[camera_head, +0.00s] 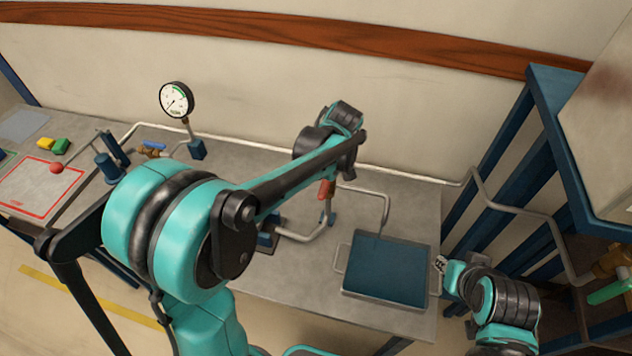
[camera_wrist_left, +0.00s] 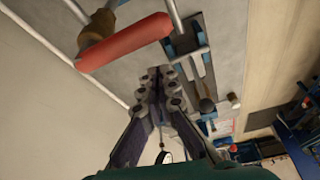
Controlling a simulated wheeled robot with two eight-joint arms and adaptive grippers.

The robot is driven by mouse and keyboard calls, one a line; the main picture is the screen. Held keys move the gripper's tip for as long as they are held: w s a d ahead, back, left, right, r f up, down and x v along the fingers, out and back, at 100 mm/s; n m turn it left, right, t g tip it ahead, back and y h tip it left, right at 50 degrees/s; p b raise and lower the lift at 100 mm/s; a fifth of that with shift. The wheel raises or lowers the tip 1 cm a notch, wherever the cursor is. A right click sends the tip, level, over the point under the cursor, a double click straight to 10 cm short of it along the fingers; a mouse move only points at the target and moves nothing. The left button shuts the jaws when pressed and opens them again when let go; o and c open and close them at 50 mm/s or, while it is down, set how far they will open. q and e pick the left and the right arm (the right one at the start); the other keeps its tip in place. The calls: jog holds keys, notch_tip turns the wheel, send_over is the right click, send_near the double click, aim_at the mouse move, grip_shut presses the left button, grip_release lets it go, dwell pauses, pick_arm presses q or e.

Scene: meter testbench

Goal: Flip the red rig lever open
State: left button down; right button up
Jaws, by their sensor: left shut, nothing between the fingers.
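The red lever (camera_head: 326,189) shows in the head view as a small red handle on the pipework at mid-bench, partly covered by my left arm. In the left wrist view the red lever (camera_wrist_left: 124,43) is a long rounded bar at upper left, slanting up to the right, beside a brass valve body (camera_wrist_left: 98,25). My left gripper (camera_wrist_left: 158,78) is shut and empty, its fingertips just below the lever's right half in that view; contact cannot be told. In the head view its fingers are hidden behind the arm. My right gripper (camera_head: 441,263) is by the tray's right side, its fingers unclear.
A blue tray (camera_head: 386,270) stands at the bench's right front. A pressure gauge (camera_head: 177,99) and a blue-handled valve (camera_head: 152,149) are at the back left. A red ball knob (camera_head: 57,168) and yellow and green blocks (camera_head: 54,145) are far left. A blue frame (camera_head: 530,150) stands right.

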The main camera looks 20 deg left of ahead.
pick_arm(q)
jog(key=a+p+v, duration=0.1)
jog(key=v, duration=0.8)
jog(key=shift+w+r, duration=0.25)
jog(key=shift+r, duration=0.4)
pick_arm(e)
jog(key=shift+s+a+r, duration=0.1)
jog(key=shift+a+r, duration=0.05)
jog(key=shift+r, duration=0.5)
